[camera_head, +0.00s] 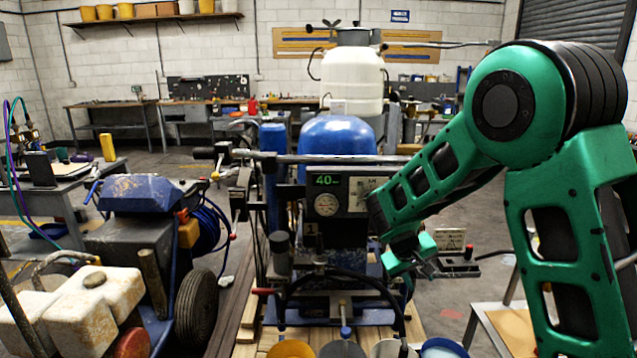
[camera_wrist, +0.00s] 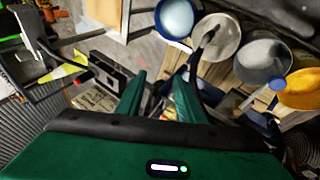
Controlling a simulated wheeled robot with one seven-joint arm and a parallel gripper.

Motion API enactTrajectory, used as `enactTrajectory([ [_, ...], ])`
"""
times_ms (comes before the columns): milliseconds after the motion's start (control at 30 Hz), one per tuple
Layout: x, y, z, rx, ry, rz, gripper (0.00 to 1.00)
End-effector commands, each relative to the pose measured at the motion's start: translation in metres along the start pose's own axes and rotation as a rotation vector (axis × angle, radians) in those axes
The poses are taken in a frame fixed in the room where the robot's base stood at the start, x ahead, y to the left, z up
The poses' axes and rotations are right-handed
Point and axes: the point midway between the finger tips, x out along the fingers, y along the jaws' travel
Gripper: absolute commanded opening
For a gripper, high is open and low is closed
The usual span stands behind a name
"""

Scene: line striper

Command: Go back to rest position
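My green arm reaches in from the right in the head view. My gripper (camera_head: 428,268) hangs in front of the line striper, right of its gauge panel (camera_head: 340,196). In the wrist view, the two green fingers of my gripper (camera_wrist: 160,80) stand apart with nothing between them. The line striper has a blue tank (camera_head: 337,138) and a white tank (camera_head: 352,80) above it. Part of the machine behind my forearm and gripper is hidden.
Several buckets, one yellow (camera_head: 290,349), stand on wooden pallet slats at the machine's front. A second machine with a dirty white tank (camera_head: 85,305) and a wheel (camera_head: 197,310) stands at left. A small table (camera_head: 520,325) is at lower right. Workbenches line the back wall.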

Motion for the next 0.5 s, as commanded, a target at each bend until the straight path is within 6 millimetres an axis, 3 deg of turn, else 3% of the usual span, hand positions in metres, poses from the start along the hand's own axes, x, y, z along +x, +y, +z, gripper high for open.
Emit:
enactTrajectory([
  [33,-0.006,0.021,0.013,0.040,-0.022,-0.010,0.34],
  [200,-0.024,0.070,0.061,0.150,-0.101,-0.054,0.34],
  [500,-0.061,0.131,0.157,0.338,-0.223,-0.138,0.34],
])
